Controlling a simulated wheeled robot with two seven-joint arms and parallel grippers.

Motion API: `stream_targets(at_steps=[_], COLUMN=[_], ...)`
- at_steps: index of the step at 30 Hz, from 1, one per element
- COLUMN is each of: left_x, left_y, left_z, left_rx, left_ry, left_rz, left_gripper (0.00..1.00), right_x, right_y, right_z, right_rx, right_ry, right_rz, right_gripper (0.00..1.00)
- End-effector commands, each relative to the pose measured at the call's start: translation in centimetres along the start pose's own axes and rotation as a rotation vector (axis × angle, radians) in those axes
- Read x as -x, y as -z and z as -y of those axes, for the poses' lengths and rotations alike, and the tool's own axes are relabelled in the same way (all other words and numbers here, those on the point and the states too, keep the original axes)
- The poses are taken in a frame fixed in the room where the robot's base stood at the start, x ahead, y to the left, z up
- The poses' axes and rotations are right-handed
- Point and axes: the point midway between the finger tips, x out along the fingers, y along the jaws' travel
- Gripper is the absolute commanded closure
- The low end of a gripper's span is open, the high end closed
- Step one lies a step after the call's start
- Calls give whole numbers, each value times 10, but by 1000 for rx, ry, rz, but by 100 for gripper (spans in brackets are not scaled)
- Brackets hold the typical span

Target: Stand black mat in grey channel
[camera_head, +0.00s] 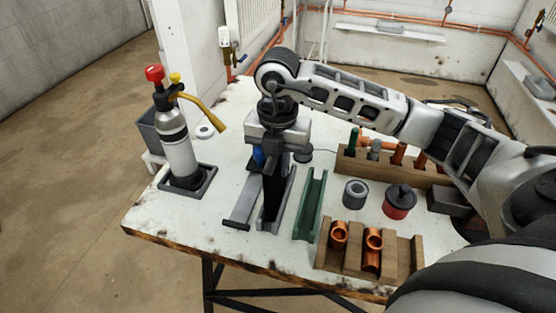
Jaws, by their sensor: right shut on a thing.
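My right gripper (272,162) points down over the left middle of the table and is shut on the black mat. The black mat (272,194) hangs upright below the jaws, seen nearly edge-on. The grey channel (287,200) lies on the table, running front to back. The mat's lower edge appears between or just over the channel's walls; I cannot tell whether it touches the channel's floor. The gripper hides the far end of the channel and the mat's top. My left gripper is not in view.
A green channel (310,204) lies close to the right of the grey one. A torch cylinder (178,150) stands in a tray at left. A wooden rack with copper fittings (325,259), a grey cylinder (355,194) and a red pot (398,204) stand at right.

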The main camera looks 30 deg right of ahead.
Motion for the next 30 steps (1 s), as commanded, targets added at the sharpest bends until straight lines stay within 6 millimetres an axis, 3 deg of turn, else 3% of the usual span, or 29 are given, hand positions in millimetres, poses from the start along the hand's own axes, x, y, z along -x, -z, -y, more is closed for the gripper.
stream_targets(at_steps=[7,17,18,21,30], left_x=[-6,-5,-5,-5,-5], left_y=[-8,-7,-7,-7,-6], left_z=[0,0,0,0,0], left_rx=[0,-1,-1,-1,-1], left_ry=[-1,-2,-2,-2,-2], left_rz=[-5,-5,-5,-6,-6], left_gripper=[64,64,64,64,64], right_x=[-18,-18,-18,-18,-17], right_y=[0,0,0,0,0], right_z=[0,0,0,0,0], right_rx=[0,0,0,0,0], right_ry=[0,0,0,0,0], right_rz=[0,0,0,0,0], right_gripper=[100,100,83,60,60])
